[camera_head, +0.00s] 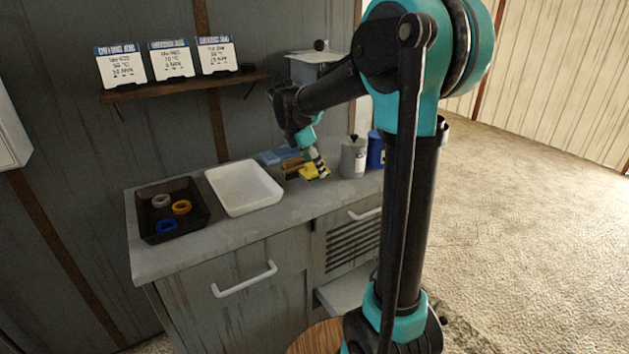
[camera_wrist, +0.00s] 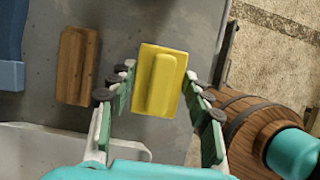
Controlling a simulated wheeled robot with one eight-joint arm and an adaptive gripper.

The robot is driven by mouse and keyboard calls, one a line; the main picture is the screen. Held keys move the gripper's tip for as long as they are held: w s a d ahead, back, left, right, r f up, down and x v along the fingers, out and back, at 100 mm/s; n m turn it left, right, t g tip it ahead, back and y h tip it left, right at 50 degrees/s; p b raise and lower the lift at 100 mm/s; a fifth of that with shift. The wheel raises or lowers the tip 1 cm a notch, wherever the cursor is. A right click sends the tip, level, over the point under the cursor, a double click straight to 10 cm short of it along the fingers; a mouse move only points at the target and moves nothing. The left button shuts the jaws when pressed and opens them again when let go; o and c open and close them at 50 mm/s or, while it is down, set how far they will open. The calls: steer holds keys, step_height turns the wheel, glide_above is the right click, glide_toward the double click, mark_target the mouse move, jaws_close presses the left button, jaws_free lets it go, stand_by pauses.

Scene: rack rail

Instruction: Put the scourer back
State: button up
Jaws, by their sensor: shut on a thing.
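The scourer (camera_head: 310,172) is a yellow block with a raised middle part. It also shows in the wrist view (camera_wrist: 160,80), between the fingers. My gripper (camera_head: 318,164) is shut on it, with the green-padded fingers (camera_wrist: 160,88) against its left and right sides. The scourer is over the right part of the grey counter, near its front. A brown wooden block (camera_wrist: 78,66) lies to its left in the wrist view, apart from it. A blue item (camera_head: 271,157) lies beyond the wooden block. I cannot tell whether the scourer touches the counter.
A white tray (camera_head: 247,208) stands left of my gripper. A black tray (camera_head: 145,222) with several rings is at the far left. A grey canister (camera_head: 353,158) and a blue one (camera_head: 376,150) stand close on the right. A wooden barrel (camera_wrist: 245,118) is below the counter's front edge.

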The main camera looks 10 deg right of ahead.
mark_target(308, 165)
steer(key=shift+f, duration=2.6)
steer(key=o, duration=1.5)
steer(key=shift+f, duration=0.1)
steer(key=shift+c, duration=0.2)
steer(key=v, duration=1.2)
steer(key=shift+d, duration=0.1)
steer(key=shift+s+d+f+m, duration=0.15)
steer(key=shift+s+m, duration=0.1)
steer(key=shift+m, duration=0.05)
steer(key=s+d+f+m+t+y, duration=0.1)
steer(key=s+d+f+m, duration=0.3)
steer(key=s+f+m, duration=0.6)
steer(key=s+d+f+m+t+y, duration=0.1)
steer(key=s+d+f+m+y, duration=0.2)
steer(key=s+f+m, duration=0.8)
steer(key=shift+s+d+f+m, duration=0.25)
steer(key=shift+s+d+m, duration=0.2)
steer(key=shift+s, duration=0.45)
